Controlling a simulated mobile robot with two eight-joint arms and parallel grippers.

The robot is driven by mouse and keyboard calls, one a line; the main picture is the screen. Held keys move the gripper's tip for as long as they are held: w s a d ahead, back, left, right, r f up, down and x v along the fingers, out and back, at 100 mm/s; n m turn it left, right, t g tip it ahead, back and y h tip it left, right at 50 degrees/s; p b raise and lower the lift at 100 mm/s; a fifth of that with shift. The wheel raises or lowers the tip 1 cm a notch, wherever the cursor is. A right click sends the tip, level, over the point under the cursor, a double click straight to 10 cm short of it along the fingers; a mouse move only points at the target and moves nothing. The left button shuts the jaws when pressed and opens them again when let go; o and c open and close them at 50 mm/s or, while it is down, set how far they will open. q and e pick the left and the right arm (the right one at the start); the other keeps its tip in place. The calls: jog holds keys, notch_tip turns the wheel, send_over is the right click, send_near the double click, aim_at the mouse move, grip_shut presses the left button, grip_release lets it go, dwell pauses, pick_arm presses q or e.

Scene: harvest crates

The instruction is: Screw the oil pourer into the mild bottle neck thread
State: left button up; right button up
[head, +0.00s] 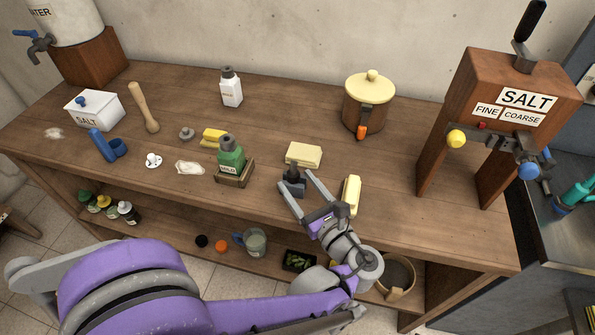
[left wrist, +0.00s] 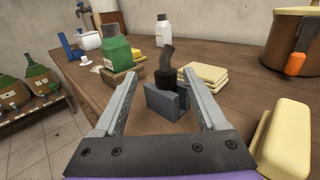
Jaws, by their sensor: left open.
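The dark oil pourer (head: 293,174) with a bent spout stands upright in a small grey-blue holder near the front edge of the bench. It also shows in the left wrist view (left wrist: 167,62). My left gripper (head: 295,181) is open, its fingers on either side of the pourer and holder, with visible gaps; I cannot tell the exact depth. The green mild bottle (head: 231,158) stands upright in a wooden tray (head: 236,182) to the left of the pourer. Its grey neck shows at the top, and the left wrist view also shows the bottle (left wrist: 115,50). My right gripper is not in view.
A pale yellow stack (head: 304,154) lies behind the pourer, and a yellow block (head: 351,194) is right of my gripper. A white bottle (head: 231,88), a lidded pot (head: 367,105) and a salt mill stand (head: 510,110) are farther off. The bench's right front is clear.

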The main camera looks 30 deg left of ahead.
pick_arm(q)
jog(key=x, duration=0.7)
jog(key=shift+w+d+f, duration=0.1)
jog(key=shift+w+f, duration=0.1)
jog(key=shift+w, duration=0.2)
grip_shut()
